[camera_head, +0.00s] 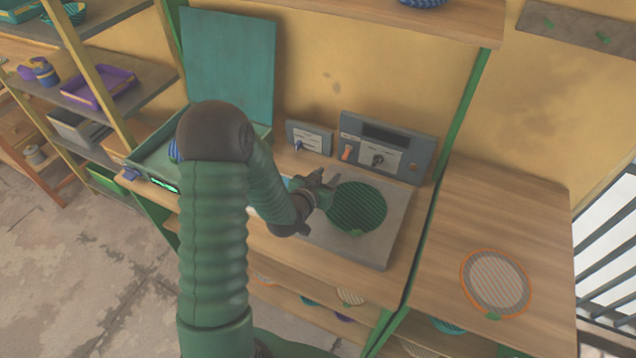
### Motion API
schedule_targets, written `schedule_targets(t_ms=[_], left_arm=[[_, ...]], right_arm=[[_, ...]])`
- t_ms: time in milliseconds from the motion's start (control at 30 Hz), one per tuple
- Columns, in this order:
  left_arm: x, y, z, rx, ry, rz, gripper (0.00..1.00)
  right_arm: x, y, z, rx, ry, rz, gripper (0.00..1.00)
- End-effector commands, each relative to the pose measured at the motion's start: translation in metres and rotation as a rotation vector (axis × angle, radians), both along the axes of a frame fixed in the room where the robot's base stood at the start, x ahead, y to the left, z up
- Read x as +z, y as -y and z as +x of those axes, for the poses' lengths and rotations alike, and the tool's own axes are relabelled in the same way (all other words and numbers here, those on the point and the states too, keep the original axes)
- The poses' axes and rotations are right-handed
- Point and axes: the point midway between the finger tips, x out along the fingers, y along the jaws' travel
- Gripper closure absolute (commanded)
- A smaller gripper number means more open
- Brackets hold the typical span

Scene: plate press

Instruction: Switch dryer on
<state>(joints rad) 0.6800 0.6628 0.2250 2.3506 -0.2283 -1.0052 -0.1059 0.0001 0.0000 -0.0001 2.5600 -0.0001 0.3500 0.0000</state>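A grey control panel (408,142) stands at the back of the wooden counter. It carries a dark display (385,133), an orange switch (347,152), a dark knob (378,160) and a small reddish button (413,168). A smaller grey panel (312,134) with a knob (299,146) stands to its left. I cannot tell which panel is the dryer's. My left gripper (322,186) is in front of the panels, at the left edge of a green striped plate (358,207), apart from the switches. Its finger opening is too small to judge. My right gripper is out of view.
The green plate lies on a grey slab (398,225). A teal box with a raised lid (230,65) stands at left, partly hidden by my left arm. An orange-rimmed plate (495,283) lies on the right counter (520,215). Shelves stand at far left.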

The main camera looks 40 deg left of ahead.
Motion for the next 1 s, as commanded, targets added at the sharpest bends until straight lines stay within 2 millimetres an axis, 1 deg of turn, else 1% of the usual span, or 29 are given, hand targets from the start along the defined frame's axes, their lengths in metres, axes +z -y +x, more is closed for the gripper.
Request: schedule_targets(t_ms=[633, 767, 1000], left_arm=[[0.022, 0.012, -0.049, 0.001, -0.001, 0.0, 0.64], [0.023, 0.013, -0.054, 0.0, 0.0, -0.001, 0.64], [0.022, 0.013, -0.054, 0.0, 0.0, 0.0, 0.64]], right_arm=[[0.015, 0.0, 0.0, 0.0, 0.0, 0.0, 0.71], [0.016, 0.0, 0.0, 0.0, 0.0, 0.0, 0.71], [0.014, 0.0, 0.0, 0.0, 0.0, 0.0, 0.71]])
